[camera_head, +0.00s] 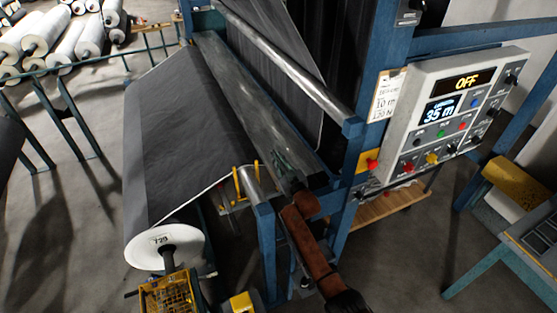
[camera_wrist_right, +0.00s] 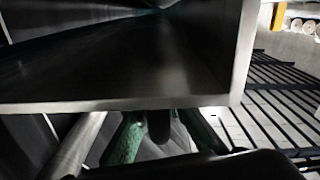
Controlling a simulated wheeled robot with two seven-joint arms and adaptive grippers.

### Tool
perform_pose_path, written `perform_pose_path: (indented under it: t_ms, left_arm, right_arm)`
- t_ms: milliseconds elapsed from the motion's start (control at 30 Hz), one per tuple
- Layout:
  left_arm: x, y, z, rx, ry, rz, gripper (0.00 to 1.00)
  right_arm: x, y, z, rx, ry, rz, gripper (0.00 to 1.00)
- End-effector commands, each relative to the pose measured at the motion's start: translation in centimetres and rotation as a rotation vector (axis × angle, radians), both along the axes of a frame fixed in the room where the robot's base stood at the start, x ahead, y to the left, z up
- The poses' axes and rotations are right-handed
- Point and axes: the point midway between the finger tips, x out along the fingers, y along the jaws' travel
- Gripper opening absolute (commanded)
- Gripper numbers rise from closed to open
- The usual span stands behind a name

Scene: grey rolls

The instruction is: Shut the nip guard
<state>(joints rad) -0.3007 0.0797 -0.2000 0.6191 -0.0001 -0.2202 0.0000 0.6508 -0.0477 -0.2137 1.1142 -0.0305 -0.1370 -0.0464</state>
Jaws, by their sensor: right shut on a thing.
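The nip guard looks to be the long grey metal panel (camera_head: 235,85) running along the rollers of the blue-framed machine in the head view. My right gripper (camera_head: 287,165) is at the near end of this panel, its greenish fingers against it. In the right wrist view, the panel's pale edge (camera_wrist_right: 120,105) crosses above the green fingers (camera_wrist_right: 163,132), which stand on both sides of a dark rounded piece. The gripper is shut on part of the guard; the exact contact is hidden. My left gripper is not in view.
A control panel (camera_head: 440,115) reading OFF and 35 m is on the right. A grey web roll (camera_head: 175,140) with a white end disc (camera_head: 165,247) is on the left. A yellow bracket (camera_head: 238,185) stands close to my right gripper. White rolls (camera_head: 45,35) lie at the back left.

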Motion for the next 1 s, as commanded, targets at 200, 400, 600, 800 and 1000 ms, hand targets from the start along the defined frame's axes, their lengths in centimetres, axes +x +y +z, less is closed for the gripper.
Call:
perform_pose_path:
  t_ms: [200,400,600,800,1000]
  left_arm:
    - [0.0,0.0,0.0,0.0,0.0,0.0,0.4]
    - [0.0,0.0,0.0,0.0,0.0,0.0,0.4]
    - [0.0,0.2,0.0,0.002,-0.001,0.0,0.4]
    - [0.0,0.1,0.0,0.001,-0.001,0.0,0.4]
    - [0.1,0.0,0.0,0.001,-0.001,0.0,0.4]
  right_arm:
    - [-0.1,0.1,-0.5,0.001,0.009,0.001,0.18]
    - [-0.1,0.0,-0.4,0.001,0.007,0.0,0.27]
    - [-0.1,-0.1,-0.3,0.001,0.006,-0.001,0.27]
    - [-1.3,-0.7,-0.4,0.001,0.006,-0.002,0.27]
    - [-4.5,-1.9,-0.4,0.001,0.006,-0.001,0.27]
